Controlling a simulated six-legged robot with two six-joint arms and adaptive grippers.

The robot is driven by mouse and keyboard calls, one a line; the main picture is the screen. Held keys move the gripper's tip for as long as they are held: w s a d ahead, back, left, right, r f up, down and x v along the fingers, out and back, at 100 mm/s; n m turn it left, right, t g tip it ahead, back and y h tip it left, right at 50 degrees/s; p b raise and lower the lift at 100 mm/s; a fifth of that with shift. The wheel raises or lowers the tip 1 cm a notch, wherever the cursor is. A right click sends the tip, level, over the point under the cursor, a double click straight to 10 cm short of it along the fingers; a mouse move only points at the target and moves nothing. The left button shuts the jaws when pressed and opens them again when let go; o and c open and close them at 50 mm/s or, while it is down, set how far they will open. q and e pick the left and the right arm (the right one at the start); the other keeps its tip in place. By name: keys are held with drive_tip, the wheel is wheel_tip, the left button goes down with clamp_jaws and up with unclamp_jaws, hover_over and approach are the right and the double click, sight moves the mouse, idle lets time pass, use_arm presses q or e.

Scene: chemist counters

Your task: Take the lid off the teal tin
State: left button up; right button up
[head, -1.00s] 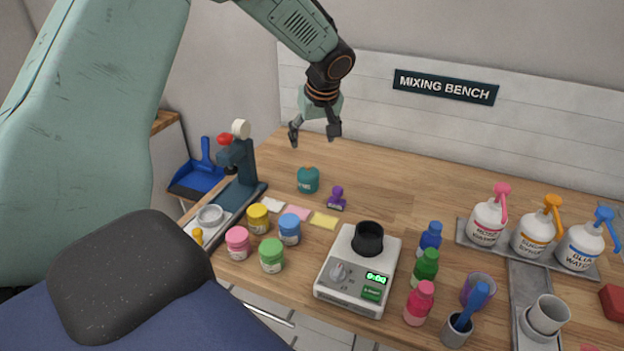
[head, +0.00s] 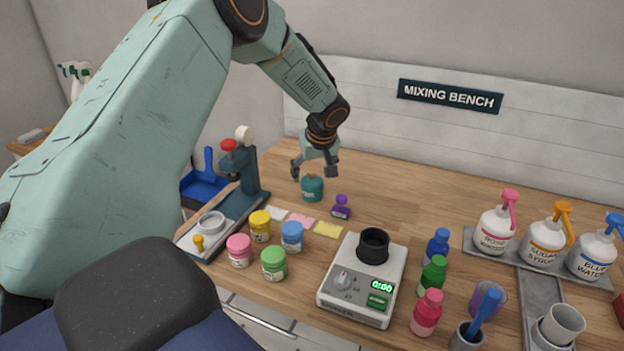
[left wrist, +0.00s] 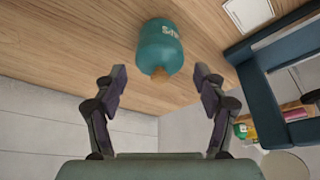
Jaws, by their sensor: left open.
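The teal tin (head: 312,190) stands upright on the wooden bench with its lid on. In the left wrist view the tin (left wrist: 160,44) shows beyond and between the fingers, with a brownish knob on its lid (left wrist: 160,72). My left gripper (head: 314,174) is open and empty, just above the tin, with its fingertips near the lid's height. I cannot tell from the head view whether a finger touches it. In the left wrist view the open fingers (left wrist: 160,80) are apart from the tin. My right gripper is not in view.
A purple stamp (head: 341,207) stands close to the tin's right. A dark press (head: 241,170) stands to its left. A scale (head: 361,285) with a black cup is nearer. The bench behind the tin is clear.

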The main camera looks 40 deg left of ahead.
use_arm(q)
drive_tip(key=shift+w+a+f, duration=0.1)
drive_tip(key=shift+a+f, duration=0.1)
drive_tip(key=shift+f, duration=0.15)
drive_tip(key=shift+c, duration=0.4)
drive_tip(key=shift+d+r, duration=0.15)
drive_tip(key=c, duration=1)
drive_tip(key=shift+c, duration=0.3)
